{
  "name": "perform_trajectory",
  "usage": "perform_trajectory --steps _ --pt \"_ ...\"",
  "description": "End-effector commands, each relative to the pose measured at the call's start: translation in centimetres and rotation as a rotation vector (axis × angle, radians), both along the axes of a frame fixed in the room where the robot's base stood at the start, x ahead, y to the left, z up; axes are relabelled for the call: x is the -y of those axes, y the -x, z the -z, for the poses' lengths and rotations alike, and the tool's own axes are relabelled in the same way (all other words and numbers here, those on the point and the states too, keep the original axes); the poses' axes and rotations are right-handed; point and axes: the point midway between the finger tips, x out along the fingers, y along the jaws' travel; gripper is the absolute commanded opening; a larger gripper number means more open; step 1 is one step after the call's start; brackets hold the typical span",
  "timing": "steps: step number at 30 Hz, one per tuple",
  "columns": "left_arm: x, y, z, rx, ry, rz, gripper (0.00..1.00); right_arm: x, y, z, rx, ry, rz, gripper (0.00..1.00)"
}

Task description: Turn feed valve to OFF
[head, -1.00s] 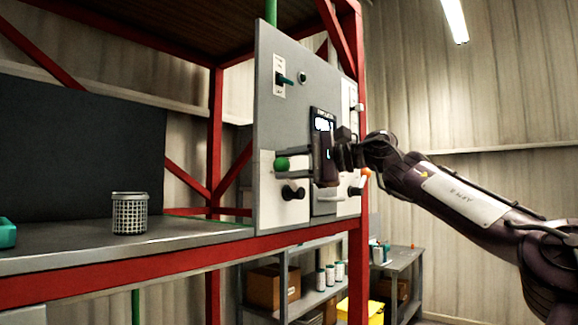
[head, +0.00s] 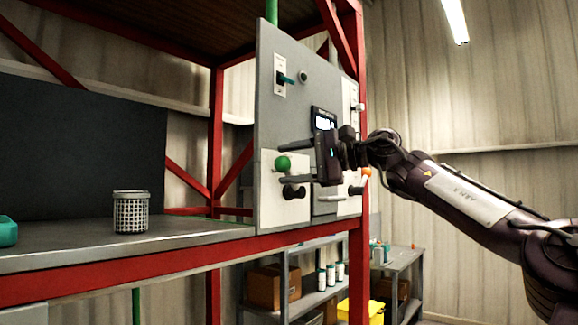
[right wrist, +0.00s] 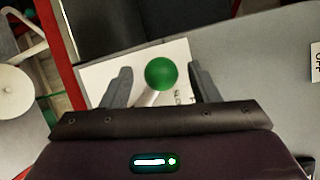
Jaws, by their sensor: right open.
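A lever with a green ball end (head: 283,163) sticks out from a white plate (head: 268,205) low on the grey control panel (head: 270,130). I cannot read which valve it is. My right gripper (head: 284,164) is open at this lever, its fingers above and below the ball in the head view. In the right wrist view the green ball (right wrist: 160,74) sits between the two spread fingers, with a gap on each side. Part of its pale stem shows below the ball. Lettering on the plate is partly hidden. My left gripper is not in view.
A black knob (head: 293,192) sits just below the lever. A teal-handled switch (head: 285,79) is higher on the panel, and an orange-tipped handle (head: 366,173) is at its right. A mesh basket (head: 131,212) stands on the bench at left. A red post (head: 357,250) is close to my arm.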

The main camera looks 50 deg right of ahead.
Motion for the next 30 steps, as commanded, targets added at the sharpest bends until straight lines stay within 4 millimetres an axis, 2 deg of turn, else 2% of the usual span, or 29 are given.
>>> perform_trajectory --steps 3,9,13,30 --pt "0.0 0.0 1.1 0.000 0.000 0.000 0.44 0.9 1.7 0.1 0.004 -0.001 0.002 0.55" --pt "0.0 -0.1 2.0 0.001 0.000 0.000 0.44 2.4 4.7 -0.4 0.002 0.000 0.001 0.55" --pt "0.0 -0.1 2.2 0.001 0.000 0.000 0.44 2.9 5.9 -0.6 0.000 0.000 0.000 0.55" --pt "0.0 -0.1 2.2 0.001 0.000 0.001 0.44 3.2 6.3 -0.7 -0.002 0.001 0.000 0.55"
